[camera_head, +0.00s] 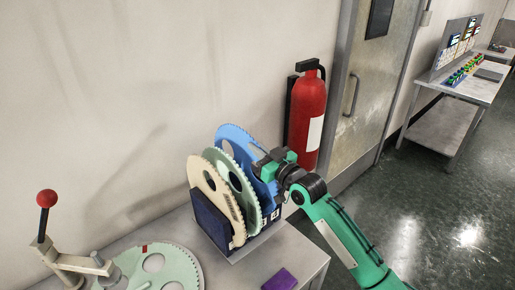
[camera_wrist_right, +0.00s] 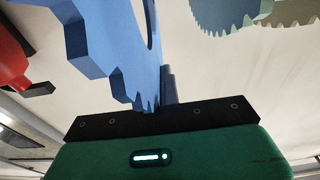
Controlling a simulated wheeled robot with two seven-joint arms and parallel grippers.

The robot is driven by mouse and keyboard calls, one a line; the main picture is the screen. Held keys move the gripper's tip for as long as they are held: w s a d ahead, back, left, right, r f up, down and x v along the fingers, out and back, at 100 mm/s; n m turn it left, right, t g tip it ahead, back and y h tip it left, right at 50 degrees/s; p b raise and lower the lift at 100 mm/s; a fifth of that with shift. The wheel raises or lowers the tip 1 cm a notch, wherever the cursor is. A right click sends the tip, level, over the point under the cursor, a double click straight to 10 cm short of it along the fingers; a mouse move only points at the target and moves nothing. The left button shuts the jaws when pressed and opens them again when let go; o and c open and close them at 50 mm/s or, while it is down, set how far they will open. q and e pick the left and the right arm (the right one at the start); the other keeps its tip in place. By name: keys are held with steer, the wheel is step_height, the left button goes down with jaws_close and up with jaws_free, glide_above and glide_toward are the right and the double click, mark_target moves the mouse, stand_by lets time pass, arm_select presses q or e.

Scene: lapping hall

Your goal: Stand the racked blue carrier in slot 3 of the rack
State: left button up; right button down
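The blue carrier (camera_head: 232,134) is a toothed disc with cut-outs, standing upright at the far end of the rack (camera_head: 211,222), behind a green carrier (camera_head: 222,160) and a cream carrier (camera_head: 203,176). My right gripper (camera_head: 268,167) is at the blue carrier's right edge. In the right wrist view the blue carrier (camera_wrist_right: 110,45) runs down to the palm, with a dark finger (camera_wrist_right: 168,85) close against its right side. The other finger is hidden behind it. I cannot tell whether its lower edge rests in a slot. My left gripper is out of view.
A purple block (camera_head: 280,279) lies on the table (camera_head: 300,248) in front of the rack. A pale green disc (camera_head: 165,270) and a red-knobbed lever (camera_head: 46,199) are at left. A red fire extinguisher (camera_head: 306,115) stands close behind my right gripper.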

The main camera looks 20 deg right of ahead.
mark_target(250, 157)
steer(key=shift+f+b, duration=1.75)
steer(key=shift+f, duration=1)
steer(key=c, duration=1.6)
jaws_free()
steer(key=shift+o, duration=0.2)
steer(key=shift+f, duration=0.15)
steer(key=b+v, duration=0.3)
steer(key=v, duration=1.1)
steer(key=shift+b, duration=0.3)
steer(key=shift+w, duration=0.1)
